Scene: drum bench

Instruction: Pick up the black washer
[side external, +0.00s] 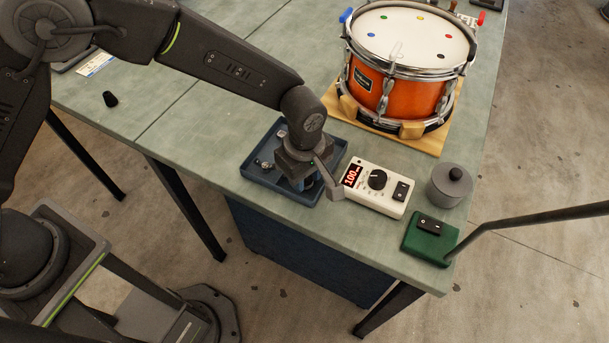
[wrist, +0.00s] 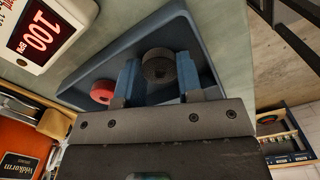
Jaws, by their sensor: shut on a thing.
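The black washer (wrist: 159,66) shows in the wrist view as a dark, round piece with a ridged edge, between the two fingers of my gripper (wrist: 158,80). The gripper is shut on it. Behind it is the blue tray (wrist: 205,60). In the side view my gripper (side external: 303,183) points down into the right part of the tray (side external: 283,196), and the washer cannot be made out there. A red round piece (wrist: 103,92) lies in the tray beside one finger.
Small metal pieces (side external: 265,163) lie in the tray's left part. A white metronome (side external: 377,189) reading 100 stands close on the right. Beyond are a lidded grey pot (side external: 450,187), a green box (side external: 430,240) and an orange drum (side external: 400,88). The bench's left side is mostly clear.

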